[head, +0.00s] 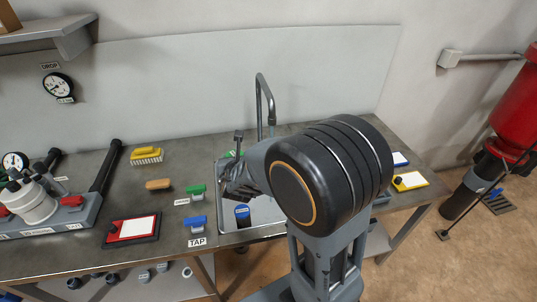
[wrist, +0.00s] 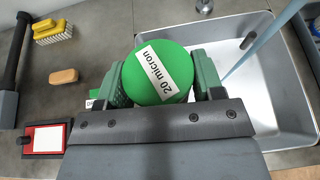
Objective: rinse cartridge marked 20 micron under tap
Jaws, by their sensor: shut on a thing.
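The green cartridge (wrist: 163,72) has a white label reading "20 micron". My gripper (wrist: 163,90) is shut on it, with a green finger on each side. In the head view my gripper (head: 238,182) is over the left part of the sink, and my arm hides much of that area. The tap (head: 265,98) is a tall curved grey spout behind the sink (head: 222,228). A pale blue streak that looks like running water (wrist: 254,46) falls to the right of the cartridge, apart from it in the picture. A blue handle (head: 196,222) stands behind the TAP label (head: 197,242).
A blue item (head: 242,214) shows in the sink. Left of it are a green handle (head: 196,191), a tan block (head: 158,184), a yellow brush (head: 147,155), a red-framed board (head: 131,229) and a grey manifold (head: 50,222). A yellow-framed card (head: 410,181) lies at right.

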